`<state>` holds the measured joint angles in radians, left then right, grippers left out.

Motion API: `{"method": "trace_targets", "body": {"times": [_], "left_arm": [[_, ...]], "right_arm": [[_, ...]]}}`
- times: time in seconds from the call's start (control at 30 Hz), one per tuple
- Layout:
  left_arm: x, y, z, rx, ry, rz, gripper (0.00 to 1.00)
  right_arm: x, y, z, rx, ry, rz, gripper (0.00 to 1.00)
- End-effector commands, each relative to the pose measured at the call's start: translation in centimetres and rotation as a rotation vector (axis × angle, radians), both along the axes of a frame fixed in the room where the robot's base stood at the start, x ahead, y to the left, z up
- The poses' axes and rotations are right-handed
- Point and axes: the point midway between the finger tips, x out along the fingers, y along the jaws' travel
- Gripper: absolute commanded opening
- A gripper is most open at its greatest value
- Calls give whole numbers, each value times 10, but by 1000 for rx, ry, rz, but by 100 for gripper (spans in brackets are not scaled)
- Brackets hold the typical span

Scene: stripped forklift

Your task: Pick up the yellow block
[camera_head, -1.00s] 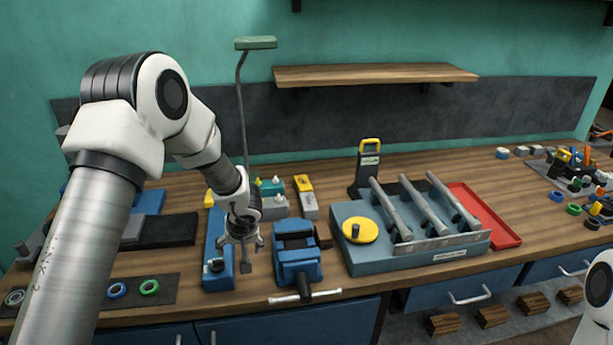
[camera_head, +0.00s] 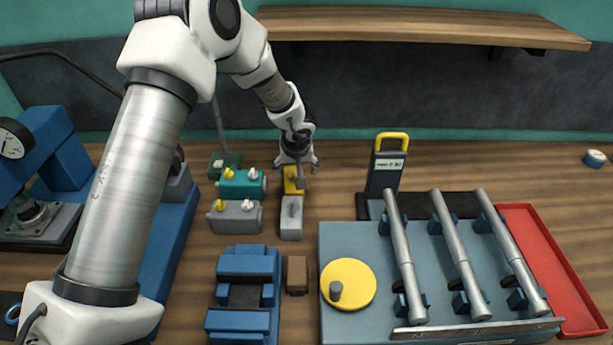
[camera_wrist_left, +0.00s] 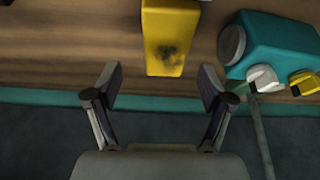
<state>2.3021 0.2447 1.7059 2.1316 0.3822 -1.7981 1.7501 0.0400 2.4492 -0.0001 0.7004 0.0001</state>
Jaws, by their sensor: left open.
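The yellow block (camera_head: 292,186) lies on the wooden bench, at the far end of a grey block (camera_head: 291,218). My left gripper (camera_head: 298,166) is directly above and behind it in the head view and partly covers it. In the left wrist view the yellow block (camera_wrist_left: 170,38), with a dark smudge, sits just beyond the two spread fingertips (camera_wrist_left: 160,78). It lines up roughly with the gap between them, slightly right of its middle. The left gripper is open and empty. I cannot tell the exact height between fingers and block. My right gripper is not in view.
A teal box with yellow and white knobs (camera_head: 240,184) stands close left of the block, with a grey one (camera_head: 234,217) in front. A black stand with a yellow handle (camera_head: 385,165) is to the right. A blue vise (camera_head: 243,263) and brown block (camera_head: 297,275) are nearer.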

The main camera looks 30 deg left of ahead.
Motion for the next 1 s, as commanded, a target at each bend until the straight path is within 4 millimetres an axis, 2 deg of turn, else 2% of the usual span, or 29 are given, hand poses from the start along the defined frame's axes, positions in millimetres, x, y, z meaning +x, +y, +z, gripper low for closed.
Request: {"method": "trace_targets", "body": {"times": [0.3,0.4,1.0], "left_arm": [[12,8,-50,1,2,1,81],[16,10,-60,0,1,0,81],[16,11,-62,1,1,0,81]], "right_arm": [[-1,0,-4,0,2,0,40],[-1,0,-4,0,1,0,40],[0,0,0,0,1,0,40]]}}
